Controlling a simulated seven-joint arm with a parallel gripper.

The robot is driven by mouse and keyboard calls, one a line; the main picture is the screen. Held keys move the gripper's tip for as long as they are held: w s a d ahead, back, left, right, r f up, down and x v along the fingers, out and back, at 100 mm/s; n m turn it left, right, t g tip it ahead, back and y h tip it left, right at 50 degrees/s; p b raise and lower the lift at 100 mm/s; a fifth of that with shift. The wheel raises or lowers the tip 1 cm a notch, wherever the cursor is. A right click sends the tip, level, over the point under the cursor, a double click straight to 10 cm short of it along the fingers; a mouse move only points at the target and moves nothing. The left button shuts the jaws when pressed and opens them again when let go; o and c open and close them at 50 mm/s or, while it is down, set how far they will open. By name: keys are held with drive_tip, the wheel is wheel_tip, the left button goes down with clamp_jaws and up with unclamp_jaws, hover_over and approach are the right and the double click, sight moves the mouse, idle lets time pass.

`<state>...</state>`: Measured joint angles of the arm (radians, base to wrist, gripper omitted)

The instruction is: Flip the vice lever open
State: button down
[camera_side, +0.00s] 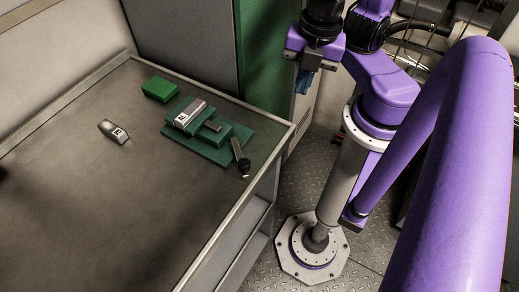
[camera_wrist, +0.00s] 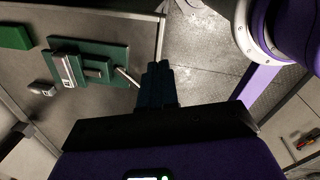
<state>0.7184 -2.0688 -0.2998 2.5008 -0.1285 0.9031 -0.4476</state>
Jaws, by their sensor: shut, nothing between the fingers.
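The green vice (camera_side: 208,130) sits on the grey table near its right edge. In the wrist view the vice (camera_wrist: 88,62) is at the upper left, and the lever (camera_wrist: 127,77) slants toward my fingers. A silver block with a label lies on top of the vice. My gripper (camera_side: 303,82) is shut and empty, raised beyond the table's right edge. In the wrist view my gripper (camera_wrist: 159,70) is at the centre, to the right of the lever and apart from it.
A green block (camera_side: 160,90) lies behind the vice. A small silver part (camera_side: 114,131) with a label lies to the left on the table. The table (camera_side: 90,210) has a raised rim, and its front area is clear. A green cabinet (camera_side: 265,50) stands behind.

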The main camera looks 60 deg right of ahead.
drive_tip(key=s+a+n+t+y, duration=0.1)
drive_tip(key=a+n, duration=0.3)
drive_tip(key=n, duration=0.7)
drive_tip(key=s+a+r+n+t+y, duration=0.1)
drive_tip(key=s+a+n, duration=0.2)
drive_tip(key=n, duration=0.8)
drive_tip(key=shift+s+a, duration=0.35)
drive_tip(key=shift+a, duration=0.45)
drive_tip(key=shift+w+a+f, duration=0.8)
drive_tip(key=shift+w+f, duration=0.2)
drive_tip(key=shift+f, duration=0.6)
drive_tip(key=shift+w+a+f, duration=0.8)
drive_tip(key=shift+w+f, duration=0.15)
drive_tip(key=shift+f, duration=0.6)
drive_tip(key=shift+w+a+f, duration=0.8)
drive_tip(key=shift+w+f, duration=0.2)
drive_tip(key=shift+f, duration=0.6)
drive_tip(key=shift+a, duration=0.1)
